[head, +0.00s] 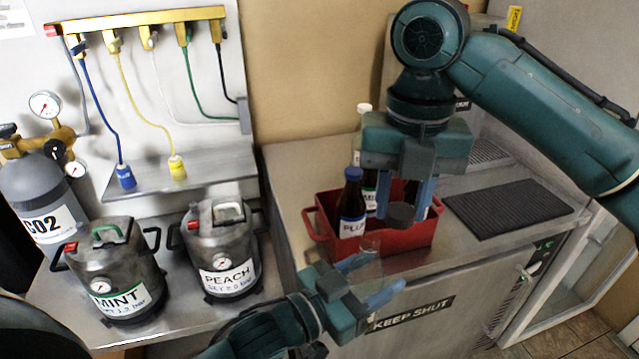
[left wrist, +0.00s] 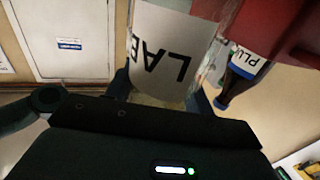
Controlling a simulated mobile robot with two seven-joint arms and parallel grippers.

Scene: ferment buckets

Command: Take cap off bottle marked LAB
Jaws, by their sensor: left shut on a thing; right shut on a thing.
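The bottle marked LAB is clear, with a white label (left wrist: 165,55) facing the left wrist camera. In the head view its glass (head: 371,246) shows faintly between the fingers of my left gripper (head: 368,280), which is shut on it in front of the red crate. My right gripper (head: 404,200) points down above the crate and is shut on a dark grey cap (head: 401,215). The cap appears up and to the right of the bottle's clear top, apart from it. The label hides most of the bottle in the left wrist view.
A black mat (head: 508,207) lies right. MINT (head: 115,275) and PEACH (head: 222,255) kegs stand left.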

